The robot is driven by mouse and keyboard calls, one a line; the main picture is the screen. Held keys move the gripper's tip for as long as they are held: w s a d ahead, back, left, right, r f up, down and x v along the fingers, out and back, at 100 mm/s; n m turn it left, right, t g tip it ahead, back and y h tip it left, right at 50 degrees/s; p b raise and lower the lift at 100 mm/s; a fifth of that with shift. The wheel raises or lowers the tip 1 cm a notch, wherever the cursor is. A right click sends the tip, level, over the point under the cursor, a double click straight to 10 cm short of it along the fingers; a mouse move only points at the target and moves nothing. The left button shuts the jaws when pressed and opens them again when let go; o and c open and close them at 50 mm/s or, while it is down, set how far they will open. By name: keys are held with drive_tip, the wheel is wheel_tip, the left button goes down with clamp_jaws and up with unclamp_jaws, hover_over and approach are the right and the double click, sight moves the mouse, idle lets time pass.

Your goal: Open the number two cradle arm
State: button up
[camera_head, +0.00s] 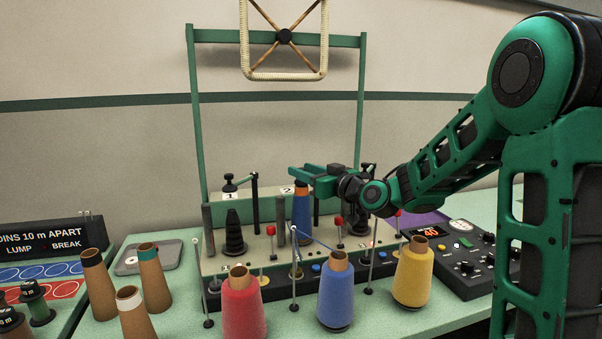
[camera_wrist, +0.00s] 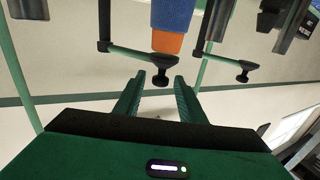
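The number 2 plate (camera_head: 287,190) is on the green rack beside a blue cone with an orange top (camera_head: 302,222). My gripper (camera_head: 297,173) is over that cone and hides most of the cradle arm there. In the wrist view, which looks upside down, a green cradle arm (camera_wrist: 135,53) runs from a dark post to a black knob (camera_wrist: 161,80). The knob appears between the tips of my open gripper (camera_wrist: 160,79), with gaps on both sides; I cannot tell its depth. The blue cone's orange end (camera_wrist: 167,42) is close by.
The number 1 cradle arm (camera_head: 239,180) stands to the left. A second green arm with a black knob (camera_wrist: 243,75) is right in the wrist view. Red (camera_head: 243,305), blue (camera_head: 336,295) and yellow (camera_head: 413,275) cones stand in front. Thin posts with red knobs rise nearby.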

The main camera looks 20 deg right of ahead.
drive_tip(key=shift+x, duration=0.85)
clamp_jaws()
